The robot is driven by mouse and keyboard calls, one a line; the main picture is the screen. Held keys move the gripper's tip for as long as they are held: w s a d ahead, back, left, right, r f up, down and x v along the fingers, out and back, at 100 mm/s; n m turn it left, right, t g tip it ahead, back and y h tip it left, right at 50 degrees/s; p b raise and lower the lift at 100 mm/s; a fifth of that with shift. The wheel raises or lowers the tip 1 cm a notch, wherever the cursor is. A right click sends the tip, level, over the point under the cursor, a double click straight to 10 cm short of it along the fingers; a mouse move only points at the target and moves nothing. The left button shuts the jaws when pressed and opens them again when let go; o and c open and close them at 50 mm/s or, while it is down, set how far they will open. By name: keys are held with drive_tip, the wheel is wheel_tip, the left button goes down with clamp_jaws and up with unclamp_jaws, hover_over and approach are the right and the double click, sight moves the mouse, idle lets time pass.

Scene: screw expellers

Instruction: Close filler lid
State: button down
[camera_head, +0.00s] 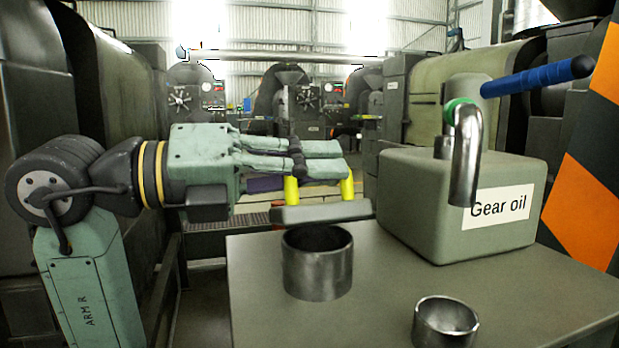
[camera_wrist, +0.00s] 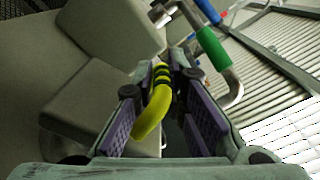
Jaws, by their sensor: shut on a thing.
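The lid (camera_head: 322,213) is a grey slab with a yellow handle (camera_head: 347,187), just behind an open dark metal cylinder (camera_head: 317,270) on a grey top. The cylinder looks like the filler opening, and its mouth is uncovered. My gripper (camera_head: 322,158) reaches in from the left, above the slab, shut on the yellow handle. In the wrist view the curved handle (camera_wrist: 157,108) lies between the purple pads of my gripper (camera_wrist: 172,90). Whether the slab touches the cylinder or grey top is unclear, and its far side is hidden.
A grey gear oil container (camera_head: 425,200) with a metal spout (camera_head: 466,160) and blue lever (camera_head: 535,78) stands to the right. A smaller metal cup (camera_head: 444,322) is at the front. The grey top (camera_head: 540,290) is bare around them. Dark machines (camera_head: 290,95) stand behind.

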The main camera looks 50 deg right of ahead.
drive_tip(key=shift+s+a+f+m+b, duration=0.5)
drive_tip(key=shift+s+f+m+b, duration=0.2)
drive_tip(key=shift+m, duration=0.5)
drive_tip(key=shift+s+a+f+b, duration=0.15)
drive_tip(key=shift+s+f+b, duration=0.25)
drive_tip(key=shift+f+b, duration=0.1)
drive_tip(key=c, duration=1.7)
unclamp_jaws()
drive_tip(key=shift+s+a, duration=0.1)
drive_tip(key=shift+o, duration=0.2)
drive_tip(key=shift+r, duration=0.1)
drive_tip(key=shift+w+a, duration=0.15)
drive_tip(key=shift+w, duration=0.1)
drive_tip(key=v, duration=1.1)
drive_tip(key=shift+a, duration=0.3)
